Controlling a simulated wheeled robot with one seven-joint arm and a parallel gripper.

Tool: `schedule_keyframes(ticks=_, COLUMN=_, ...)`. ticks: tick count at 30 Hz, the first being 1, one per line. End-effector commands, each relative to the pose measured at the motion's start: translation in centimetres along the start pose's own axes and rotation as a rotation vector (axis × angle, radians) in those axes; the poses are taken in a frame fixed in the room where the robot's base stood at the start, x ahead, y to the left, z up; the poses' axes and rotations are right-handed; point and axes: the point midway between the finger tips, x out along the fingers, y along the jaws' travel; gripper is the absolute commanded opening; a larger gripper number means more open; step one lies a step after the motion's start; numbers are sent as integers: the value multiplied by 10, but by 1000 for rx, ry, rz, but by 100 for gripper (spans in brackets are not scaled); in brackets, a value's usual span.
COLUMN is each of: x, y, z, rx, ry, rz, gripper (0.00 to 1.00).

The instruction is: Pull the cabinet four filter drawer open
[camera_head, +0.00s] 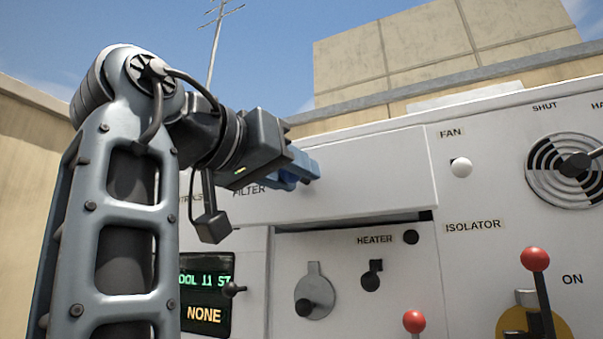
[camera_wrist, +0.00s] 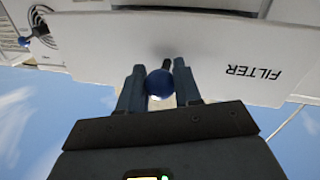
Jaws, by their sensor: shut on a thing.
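The filter drawer (camera_head: 385,172) is a wide white front panel high on the white cabinet (camera_head: 480,290). Its front stands out from the cabinet face, with a dark gap under its lower edge. The word FILTER is on the panel's left part and shows upside down in the wrist view. My gripper (camera_head: 303,167) is at the panel's front. In the wrist view the fingers are shut on a round blue knob (camera_wrist: 159,83) on the drawer front (camera_wrist: 100,48). In the head view my fingers hide the knob. No cabinet number is readable.
Below the drawer are a heater switch (camera_head: 372,275), a grey round latch (camera_head: 314,290) and a lit display (camera_head: 205,295). To the right are a white fan knob (camera_head: 461,167), a round vent (camera_head: 567,170) and a red-knobbed isolator lever (camera_head: 536,262). Tan walls stand behind.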

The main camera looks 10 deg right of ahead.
Motion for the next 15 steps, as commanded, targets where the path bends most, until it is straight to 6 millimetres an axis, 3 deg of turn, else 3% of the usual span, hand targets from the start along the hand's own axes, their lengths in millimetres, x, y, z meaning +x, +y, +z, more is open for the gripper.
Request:
schedule_keyframes(ticks=6, x=-21, y=8, z=1, rx=7, ry=-3, rz=7, gripper=0)
schedule_keyframes(ticks=15, x=-28, y=10, z=1, rx=6, ry=-5, rz=9, gripper=0)
